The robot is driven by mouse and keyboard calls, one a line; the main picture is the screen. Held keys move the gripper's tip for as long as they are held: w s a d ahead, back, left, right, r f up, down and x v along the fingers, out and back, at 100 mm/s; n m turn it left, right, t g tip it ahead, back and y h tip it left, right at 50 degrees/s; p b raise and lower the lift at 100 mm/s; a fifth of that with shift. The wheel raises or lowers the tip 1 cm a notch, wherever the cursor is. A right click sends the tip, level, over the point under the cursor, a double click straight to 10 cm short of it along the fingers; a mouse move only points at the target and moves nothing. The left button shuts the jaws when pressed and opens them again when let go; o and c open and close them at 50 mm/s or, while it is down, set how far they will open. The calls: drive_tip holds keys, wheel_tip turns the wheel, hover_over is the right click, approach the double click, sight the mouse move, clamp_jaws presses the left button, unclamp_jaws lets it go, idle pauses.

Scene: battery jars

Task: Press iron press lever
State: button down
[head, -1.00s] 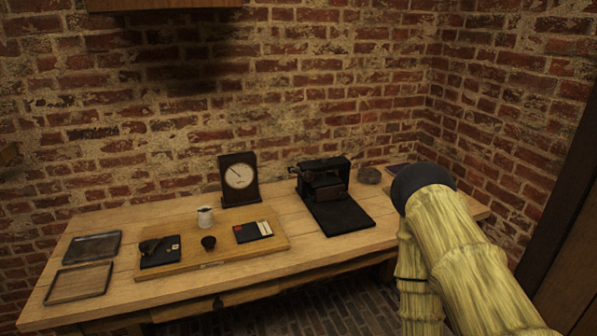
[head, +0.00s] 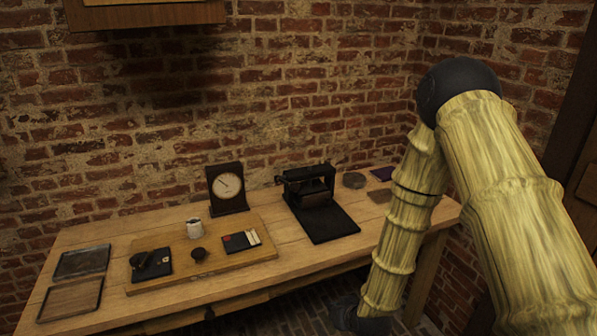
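The black iron press (head: 318,205) stands on the wooden table right of the middle, with a flat black base plate reaching toward the front edge. Its upper part is a dark frame with a bar across the top; I cannot tell which part is the lever. My arm, with pale bamboo-like links and dark joints, is at the right, in front of and below the table's right end. My gripper is not in view; the arm runs out of the picture at the bottom. Nothing of mine touches the press.
A dial clock (head: 227,188) stands left of the press. A wooden board (head: 200,272) holds a white cup (head: 194,228), a small dark cup (head: 199,254) and black plates. Two shallow trays (head: 72,298) lie far left.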

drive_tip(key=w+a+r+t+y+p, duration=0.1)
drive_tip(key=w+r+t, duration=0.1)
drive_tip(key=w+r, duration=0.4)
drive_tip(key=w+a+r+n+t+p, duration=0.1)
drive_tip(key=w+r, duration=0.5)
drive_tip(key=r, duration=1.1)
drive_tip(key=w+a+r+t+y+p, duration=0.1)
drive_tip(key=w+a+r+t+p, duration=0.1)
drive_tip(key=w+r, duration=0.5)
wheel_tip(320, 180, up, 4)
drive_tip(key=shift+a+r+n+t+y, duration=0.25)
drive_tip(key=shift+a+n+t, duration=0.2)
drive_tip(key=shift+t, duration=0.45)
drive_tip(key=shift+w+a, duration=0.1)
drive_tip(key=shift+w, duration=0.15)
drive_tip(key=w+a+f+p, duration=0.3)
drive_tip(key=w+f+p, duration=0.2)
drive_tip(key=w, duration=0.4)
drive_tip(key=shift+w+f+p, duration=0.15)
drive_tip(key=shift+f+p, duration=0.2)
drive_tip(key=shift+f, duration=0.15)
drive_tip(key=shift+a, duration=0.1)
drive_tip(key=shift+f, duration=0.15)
